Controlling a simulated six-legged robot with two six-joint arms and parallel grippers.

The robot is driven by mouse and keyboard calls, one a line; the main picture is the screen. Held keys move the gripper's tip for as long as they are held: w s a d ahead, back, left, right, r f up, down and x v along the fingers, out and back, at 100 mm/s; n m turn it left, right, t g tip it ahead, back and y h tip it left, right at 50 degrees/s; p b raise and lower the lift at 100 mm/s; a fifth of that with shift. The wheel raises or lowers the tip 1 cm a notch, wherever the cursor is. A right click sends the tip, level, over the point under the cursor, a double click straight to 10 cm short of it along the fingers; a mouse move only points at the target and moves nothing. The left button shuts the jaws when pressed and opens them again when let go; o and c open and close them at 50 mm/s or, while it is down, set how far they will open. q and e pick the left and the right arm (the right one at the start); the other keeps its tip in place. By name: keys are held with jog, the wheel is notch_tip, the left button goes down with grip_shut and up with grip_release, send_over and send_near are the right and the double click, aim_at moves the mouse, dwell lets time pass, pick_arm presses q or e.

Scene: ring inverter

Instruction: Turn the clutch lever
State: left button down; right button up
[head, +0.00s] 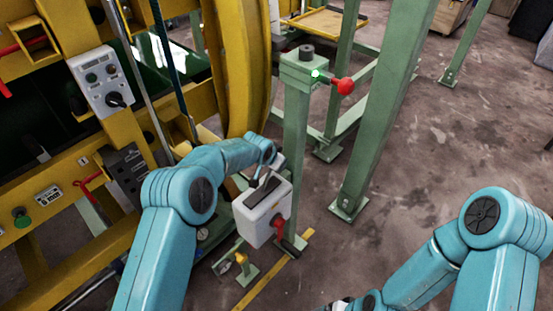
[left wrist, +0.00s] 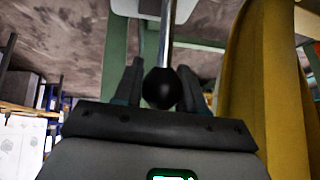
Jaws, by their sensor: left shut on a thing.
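The clutch lever is a thin metal rod (left wrist: 167,45) with a black ball knob (left wrist: 160,88), seen close in the left wrist view. Its far end meets a pale housing at the top of that view, which looks like the white box (head: 251,221) with a dark slotted plate in the head view. My left gripper (left wrist: 168,80) is shut on the knob, one dark finger on each side. In the head view my left gripper (head: 268,168) is small and partly hidden by its own wrist, above the box.
A yellow machine frame (head: 232,70) with a grey control panel (head: 102,82) stands left.

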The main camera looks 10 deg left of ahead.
dwell(0.3)
pick_arm(q)
jog(key=c, duration=0.8)
grip_release()
jog(key=shift+w+f, duration=0.1)
jog(key=shift+o, duration=0.2)
jog(key=shift+r, duration=0.2)
jog(key=b+v, duration=0.3)
jog(key=v, duration=1.3)
